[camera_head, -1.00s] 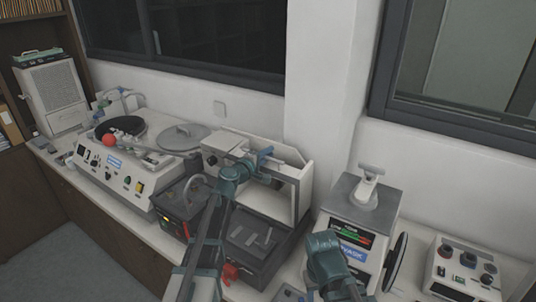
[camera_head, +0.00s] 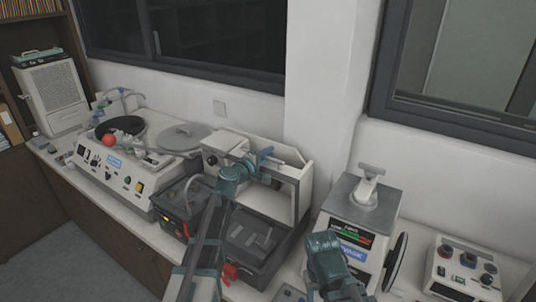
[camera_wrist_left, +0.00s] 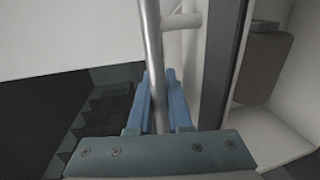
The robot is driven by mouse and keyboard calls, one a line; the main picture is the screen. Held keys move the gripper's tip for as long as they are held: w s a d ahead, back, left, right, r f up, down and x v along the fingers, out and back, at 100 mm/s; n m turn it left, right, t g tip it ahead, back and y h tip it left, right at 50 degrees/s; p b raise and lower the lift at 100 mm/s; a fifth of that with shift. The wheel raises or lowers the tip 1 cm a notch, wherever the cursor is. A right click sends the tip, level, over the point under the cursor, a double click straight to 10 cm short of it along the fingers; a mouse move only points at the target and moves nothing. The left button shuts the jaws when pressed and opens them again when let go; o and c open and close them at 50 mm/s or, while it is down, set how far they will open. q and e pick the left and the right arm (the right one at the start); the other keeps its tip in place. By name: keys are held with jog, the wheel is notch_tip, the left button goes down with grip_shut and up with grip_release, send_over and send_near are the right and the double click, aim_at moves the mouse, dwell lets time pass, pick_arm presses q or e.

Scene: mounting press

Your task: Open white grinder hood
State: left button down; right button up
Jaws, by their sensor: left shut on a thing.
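The white grinder hood (camera_head: 291,175) is on the machine in the middle of the bench, above a dark grey base (camera_head: 250,252). My left gripper (camera_head: 265,157) is at the upper front of the hood. In the left wrist view its blue fingers (camera_wrist_left: 158,103) are shut around a round metal handle bar (camera_wrist_left: 152,45). A white surface (camera_wrist_left: 70,35) fills the upper left of that view, with dark stepped shapes below it. My own arm covers part of the hood in the head view. My right arm shows at the lower middle, but its fingers are hidden.
A polisher with a black disc (camera_head: 121,127) and a round grey lid (camera_head: 183,136) stand to the left. A white press (camera_head: 362,215) with a display stands to the right, close to my right arm. A control box (camera_head: 462,268) is farther right.

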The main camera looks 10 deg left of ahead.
aim_at(261, 167)
pick_arm(q)
jog(key=v, duration=0.4)
jog(key=shift+s+a+f, duration=0.1)
jog(key=c, duration=1.1)
grip_release()
jog(key=shift+c, duration=0.2)
jog(key=shift+s+a, duration=0.1)
jog(key=shift+s, duration=0.1)
jog(key=shift+w, duration=0.1)
jog(key=shift+s, duration=0.25)
jog(key=p+v, duration=0.2)
jog(key=v, duration=1.1)
jog(key=shift+s+a+r, duration=0.2)
